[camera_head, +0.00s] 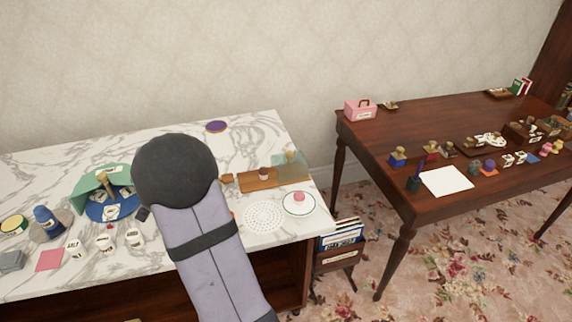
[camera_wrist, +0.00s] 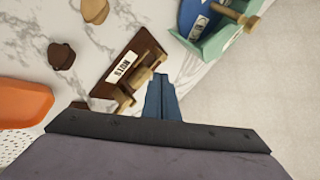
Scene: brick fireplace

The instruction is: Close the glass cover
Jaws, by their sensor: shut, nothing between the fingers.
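The glass cover (camera_head: 293,170) is a clear, greenish pane with a small brass-coloured knob. It is at the right end of a wooden board (camera_head: 258,181) on the marble table. Much of the board is uncovered, and a small brown-and-white piece (camera_head: 264,173) is on it. The cover does not show in the wrist view. My gripper (camera_wrist: 162,85) has its blue fingers together and empty, beside a dark wooden block with a white label (camera_wrist: 124,66). In the head view my arm hides the fingers; the cover is to the right of the arm.
A green holder (camera_head: 88,180) with a blue disc stands left of my arm; its green wall shows in the wrist view (camera_wrist: 215,42). A white perforated disc (camera_head: 263,216) and a round plate (camera_head: 299,208) are in front of the board.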

